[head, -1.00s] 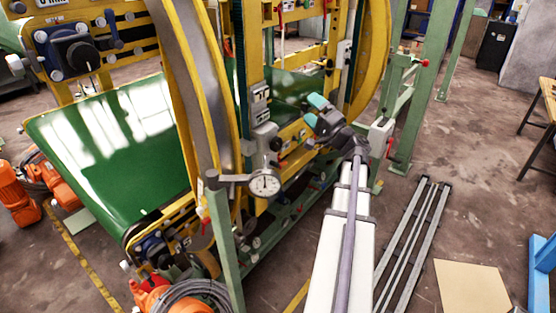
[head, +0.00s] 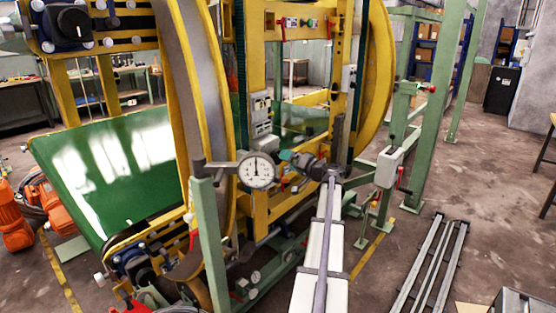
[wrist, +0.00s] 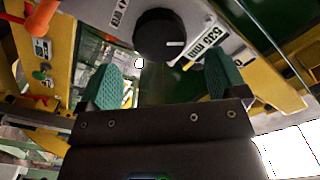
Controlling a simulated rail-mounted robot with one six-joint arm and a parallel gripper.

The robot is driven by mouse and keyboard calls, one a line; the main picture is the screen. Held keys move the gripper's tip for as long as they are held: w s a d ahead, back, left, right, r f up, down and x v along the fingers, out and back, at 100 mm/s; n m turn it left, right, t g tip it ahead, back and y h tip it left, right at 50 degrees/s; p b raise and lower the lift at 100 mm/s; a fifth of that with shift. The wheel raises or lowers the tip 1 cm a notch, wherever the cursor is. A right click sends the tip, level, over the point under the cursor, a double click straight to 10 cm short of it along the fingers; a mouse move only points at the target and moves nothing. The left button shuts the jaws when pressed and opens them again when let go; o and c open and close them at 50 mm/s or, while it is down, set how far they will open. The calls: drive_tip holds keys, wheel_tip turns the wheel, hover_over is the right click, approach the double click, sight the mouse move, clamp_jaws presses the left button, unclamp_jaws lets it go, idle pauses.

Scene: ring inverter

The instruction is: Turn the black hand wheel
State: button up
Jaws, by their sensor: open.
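A round black hand wheel (wrist: 160,33) with a white mark shows at the top of the wrist view, on a grey plate beside a "535 mm" label (wrist: 195,55). My gripper (wrist: 163,85) is open, with its two teal fingers apart and nothing between them. The wheel lies beyond the fingertips, roughly in line with the gap; I see no contact. In the head view my gripper (head: 288,157) is at the yellow frame, right of the dial gauge (head: 257,170). I cannot make out that wheel in the head view.
The large yellow ring (head: 190,90) and a green post (head: 208,245) stand left of my arm. An orange knob (wrist: 40,75) is left in the wrist view. Floor at right is partly clear.

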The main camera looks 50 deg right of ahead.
drive_tip(key=w, duration=0.5)
drive_tip(key=shift+w+d, duration=0.1)
drive_tip(key=shift+c, duration=0.4)
drive_tip(key=c, duration=0.9)
drive_tip(key=shift+o, duration=0.2)
drive_tip(key=m, duration=0.5)
drive_tip(key=shift+m, duration=0.4)
drive_tip(key=o, duration=0.9)
drive_tip(key=shift+o, duration=0.2)
drive_tip(key=s, duration=1.1)
drive_tip(key=shift+a, duration=0.25)
